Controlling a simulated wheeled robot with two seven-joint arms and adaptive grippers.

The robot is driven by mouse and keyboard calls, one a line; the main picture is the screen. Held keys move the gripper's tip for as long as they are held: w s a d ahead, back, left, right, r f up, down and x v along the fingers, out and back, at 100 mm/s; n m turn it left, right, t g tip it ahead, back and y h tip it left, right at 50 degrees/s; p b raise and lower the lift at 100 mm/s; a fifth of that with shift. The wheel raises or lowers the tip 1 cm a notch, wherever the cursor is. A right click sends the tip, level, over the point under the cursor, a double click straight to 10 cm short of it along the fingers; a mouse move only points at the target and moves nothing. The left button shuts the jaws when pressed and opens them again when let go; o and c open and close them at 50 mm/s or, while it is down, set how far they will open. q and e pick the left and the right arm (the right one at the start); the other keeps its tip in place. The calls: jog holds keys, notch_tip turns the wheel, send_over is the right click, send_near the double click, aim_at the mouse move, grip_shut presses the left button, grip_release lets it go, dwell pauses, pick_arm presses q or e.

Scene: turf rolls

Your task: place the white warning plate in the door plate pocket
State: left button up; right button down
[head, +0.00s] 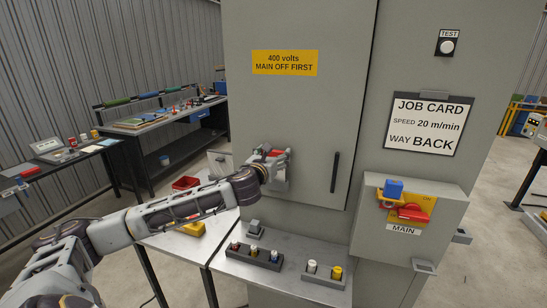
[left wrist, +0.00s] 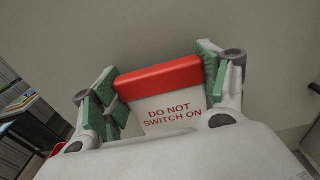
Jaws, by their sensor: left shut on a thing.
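The white warning plate (left wrist: 172,112) has a red top band and red words reading DO NOT SWITCH ON. My left gripper (left wrist: 160,88) is shut on it, with green finger pads at its two sides. In the head view the left gripper (head: 277,160) is in front of the grey cabinet door (head: 310,110), left of the black door handle, and the plate's red band (head: 277,152) shows there. A grey piece (head: 282,185) on the door, perhaps the plate pocket, is mostly hidden behind the gripper. I cannot tell whether the plate touches it. My right gripper is not in view.
A black handle (head: 335,172) is to the right on the door. The MAIN switch box (head: 405,245) juts out at lower right, with a blue block and red handle. A shelf (head: 240,262) below carries trays of small coloured parts. A workbench (head: 150,130) stands back left.

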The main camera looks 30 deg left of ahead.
pick_arm(q)
jog(key=shift+f, duration=0.45)
jog(key=o, duration=1)
jog(key=shift+r, duration=0.2)
jog(key=shift+v, duration=6)
